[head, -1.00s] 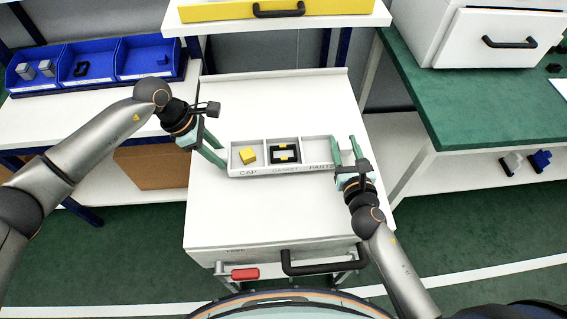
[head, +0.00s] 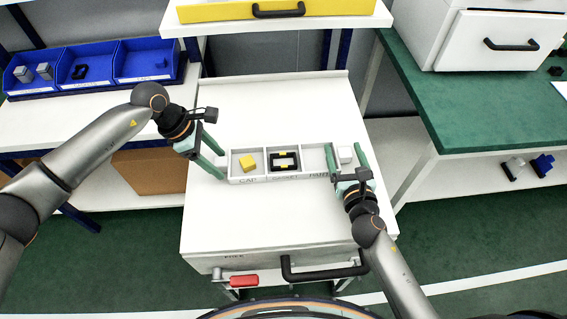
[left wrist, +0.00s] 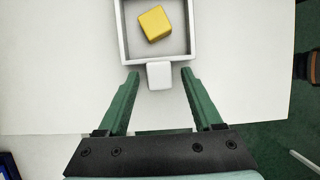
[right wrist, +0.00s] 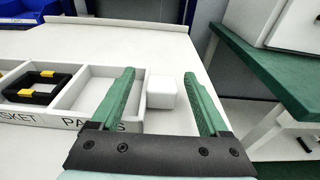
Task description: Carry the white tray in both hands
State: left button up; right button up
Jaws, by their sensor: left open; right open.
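The white tray (head: 262,181) lies on the white cart top and has three compartments. The left one, lettered CAP, holds a yellow block (head: 248,162). The middle one, lettered GASKET, holds a black frame (head: 285,160) with yellow pieces. The right one, lettered PARTS, looks empty. A white block-like grip sticks out at each end. My left gripper (head: 219,162) is open, its fingers either side of the left grip (left wrist: 159,76), with gaps visible. My right gripper (head: 342,147) is open, its fingers either side of the right grip (right wrist: 161,92), apart from it in the right wrist view.
The cart top (head: 290,215) is clear in front of and behind the tray. A black handle (head: 325,268) and a red lever (head: 244,281) are at its front. Blue bins (head: 148,60) stand at the left, a green bench (head: 470,110) at the right. A shelf with a yellow drawer (head: 225,12) hangs behind.

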pick_arm(q)
jog(key=v, duration=1.1)
pick_arm(e)
jog(key=s, duration=0.4)
jog(key=s+r, duration=0.1)
jog(key=s, duration=0.7)
jog(key=shift+r, duration=0.4)
pick_arm(q)
jog(key=shift+r, duration=0.1)
